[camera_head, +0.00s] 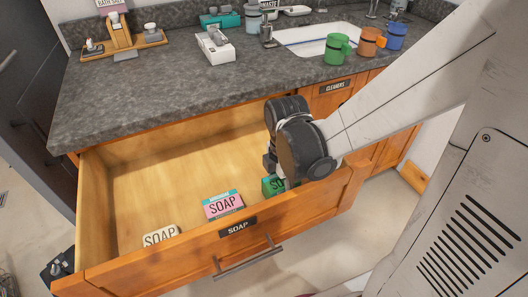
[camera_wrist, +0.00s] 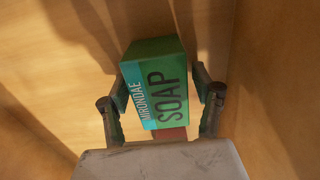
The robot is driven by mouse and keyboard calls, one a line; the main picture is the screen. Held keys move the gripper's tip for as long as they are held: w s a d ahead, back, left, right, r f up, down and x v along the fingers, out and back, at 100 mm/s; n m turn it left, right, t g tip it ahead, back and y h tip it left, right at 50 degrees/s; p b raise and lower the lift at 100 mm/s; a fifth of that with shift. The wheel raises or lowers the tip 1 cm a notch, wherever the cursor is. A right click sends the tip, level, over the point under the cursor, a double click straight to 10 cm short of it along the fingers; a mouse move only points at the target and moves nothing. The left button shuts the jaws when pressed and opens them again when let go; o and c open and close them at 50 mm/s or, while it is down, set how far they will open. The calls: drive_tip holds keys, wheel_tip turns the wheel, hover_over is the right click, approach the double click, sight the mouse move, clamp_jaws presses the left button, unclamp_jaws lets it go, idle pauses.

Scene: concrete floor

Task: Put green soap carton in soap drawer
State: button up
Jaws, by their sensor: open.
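The soap drawer (camera_head: 150,190) is pulled open, with a SOAP label on its front. The green soap carton (camera_wrist: 165,88) is inside the drawer near its right end; it is partly hidden behind my arm in the head view (camera_head: 271,186). My gripper (camera_wrist: 160,92) is open inside the drawer, with one finger on each side of the carton. I cannot tell whether either finger touches it. In the head view my wrist hides most of the gripper (camera_head: 271,166).
A pink soap carton (camera_head: 223,205) and a white soap carton (camera_head: 160,236) lie near the drawer front. The drawer's left half is mostly bare.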

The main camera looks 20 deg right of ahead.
wheel_tip(320, 180, up, 12)
drive_tip(key=p, duration=0.4)
drive_tip(key=shift+f, duration=0.1)
drive_tip(key=r+m, duration=0.1)
drive_tip(key=m, duration=0.1)
wheel_tip(320, 180, up, 9)
drive_tip(key=m+t, duration=0.7)
drive_tip(key=m, duration=1)
hover_over(282, 181)
drive_tip(key=s, duration=0.4)
drive_tip(key=shift+a+f, duration=0.1)
drive_tip(key=shift+a, duration=0.05)
wheel_tip(282, 181, up, 6)
drive_tip(key=p, duration=0.6)
